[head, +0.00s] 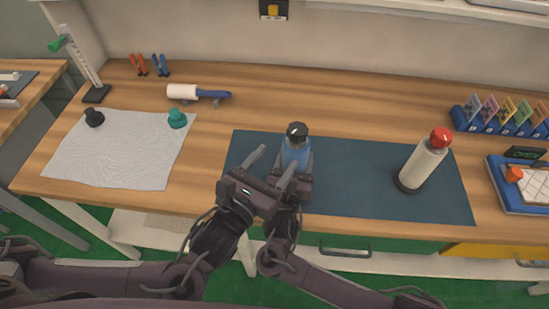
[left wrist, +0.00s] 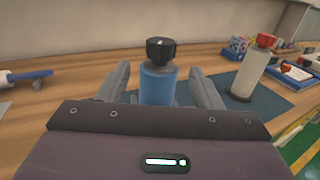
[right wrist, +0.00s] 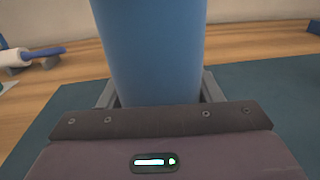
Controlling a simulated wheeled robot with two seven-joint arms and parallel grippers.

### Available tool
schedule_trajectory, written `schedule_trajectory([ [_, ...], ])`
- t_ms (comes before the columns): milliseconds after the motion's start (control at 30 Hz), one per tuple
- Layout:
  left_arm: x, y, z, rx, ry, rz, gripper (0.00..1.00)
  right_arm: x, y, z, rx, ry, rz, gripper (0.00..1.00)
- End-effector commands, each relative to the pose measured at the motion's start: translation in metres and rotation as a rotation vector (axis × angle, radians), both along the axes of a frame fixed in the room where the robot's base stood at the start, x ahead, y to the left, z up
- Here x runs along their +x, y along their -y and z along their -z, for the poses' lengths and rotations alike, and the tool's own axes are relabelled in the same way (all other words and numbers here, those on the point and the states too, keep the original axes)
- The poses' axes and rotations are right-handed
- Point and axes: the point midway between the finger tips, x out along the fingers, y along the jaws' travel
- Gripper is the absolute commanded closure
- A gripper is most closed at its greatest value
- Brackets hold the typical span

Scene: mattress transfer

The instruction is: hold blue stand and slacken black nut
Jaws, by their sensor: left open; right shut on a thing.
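The blue stand (head: 293,156) is upright on the dark mat, with the black nut (head: 297,130) on its top. In the left wrist view the blue stand (left wrist: 157,86) and the black nut (left wrist: 160,50) are straight ahead, beyond my left fingers. My left gripper (head: 272,165) is open and empty, its fingers spread on the near side of the stand, apart from the nut. My right gripper (right wrist: 158,88) is shut on the blue stand (right wrist: 150,45), low on its body. In the head view it is partly hidden behind my left gripper.
The dark mat (head: 400,205) also bears a cream bottle (head: 421,165) with a red top, to the right. A pale cloth (head: 120,155) with a black and a green knob lies left. A roller (head: 185,92) lies behind. Bare wood shows at the back.

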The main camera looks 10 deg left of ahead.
Motion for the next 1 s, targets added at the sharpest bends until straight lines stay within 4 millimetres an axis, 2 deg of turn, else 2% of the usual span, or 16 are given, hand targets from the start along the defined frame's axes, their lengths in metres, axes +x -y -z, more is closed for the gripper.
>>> schedule_trajectory([
  [167,0.008,-0.004,-0.005,0.002,0.033,0.054,0.41,0.001,0.000,-0.003,0.003,0.006,0.000,0.96],
  [300,0.018,-0.012,-0.009,0.002,0.064,0.192,0.41,0.001,0.000,-0.003,0.003,0.006,0.000,0.96],
  [600,0.027,-0.030,-0.007,-0.004,0.002,0.390,0.41,0.001,-0.001,-0.003,0.003,0.005,0.000,0.96],
  [767,0.039,-0.015,-0.007,-0.009,-0.002,0.401,0.41,0.001,-0.001,-0.003,0.003,0.005,0.000,0.96],
  [1000,0.072,0.021,-0.008,-0.008,-0.001,0.401,0.41,0.001,-0.001,-0.003,0.003,0.005,0.000,0.96],
])
